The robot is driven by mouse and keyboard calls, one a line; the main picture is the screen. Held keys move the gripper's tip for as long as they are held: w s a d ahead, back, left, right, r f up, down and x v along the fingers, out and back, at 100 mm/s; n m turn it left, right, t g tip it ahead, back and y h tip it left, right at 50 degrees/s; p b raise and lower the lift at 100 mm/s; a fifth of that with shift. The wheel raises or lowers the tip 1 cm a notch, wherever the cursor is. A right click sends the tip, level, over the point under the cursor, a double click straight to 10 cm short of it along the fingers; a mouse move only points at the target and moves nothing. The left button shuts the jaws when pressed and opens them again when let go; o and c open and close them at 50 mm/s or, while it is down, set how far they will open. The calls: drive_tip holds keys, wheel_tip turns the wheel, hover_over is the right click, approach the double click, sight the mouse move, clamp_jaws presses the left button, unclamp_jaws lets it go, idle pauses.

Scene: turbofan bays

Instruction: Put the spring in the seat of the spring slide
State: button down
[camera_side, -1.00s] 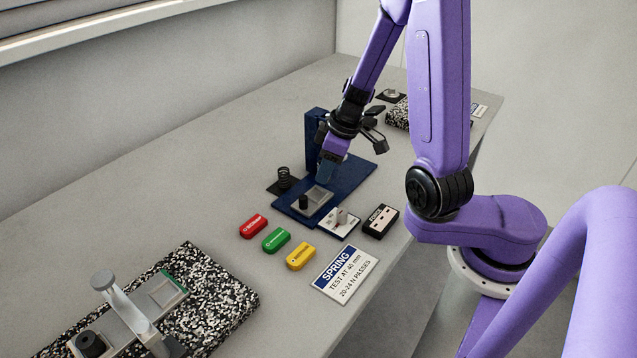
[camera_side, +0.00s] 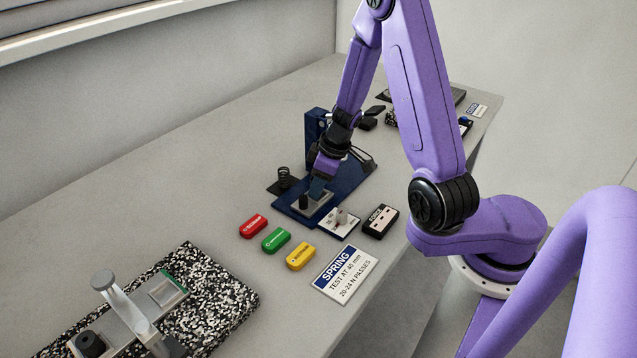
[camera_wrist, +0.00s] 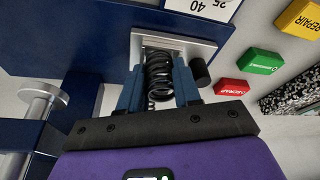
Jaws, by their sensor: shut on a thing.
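My gripper (camera_wrist: 158,88) is shut on a black coil spring (camera_wrist: 159,72), which shows between its two blue fingers in the wrist view. The grey metal spring slide (camera_wrist: 205,50) lies under the spring, with a black knob (camera_wrist: 200,71) at one end. In the side view my gripper (camera_side: 317,187) is low over the slide (camera_side: 318,208), just behind the knob (camera_side: 303,202). The fingers hide the held spring there. The seat is hidden under the spring, and I cannot tell whether the spring touches it.
The slide sits on a blue base (camera_side: 350,182) with an upright block (camera_side: 314,124). Another black spring (camera_side: 284,177) stands on a dark mat beside it. Red (camera_side: 253,226), green (camera_side: 276,240) and yellow (camera_side: 301,256) tags lie in front. A speckled block (camera_side: 225,300) is at front left.

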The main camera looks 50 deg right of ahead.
drive_tip(key=shift+f, duration=0.3)
drive_tip(key=shift+s+f, duration=0.15)
drive_tip(key=shift+f, duration=0.1)
drive_tip(key=c, duration=1.1)
unclamp_jaws()
drive_tip(key=shift+r, duration=0.1)
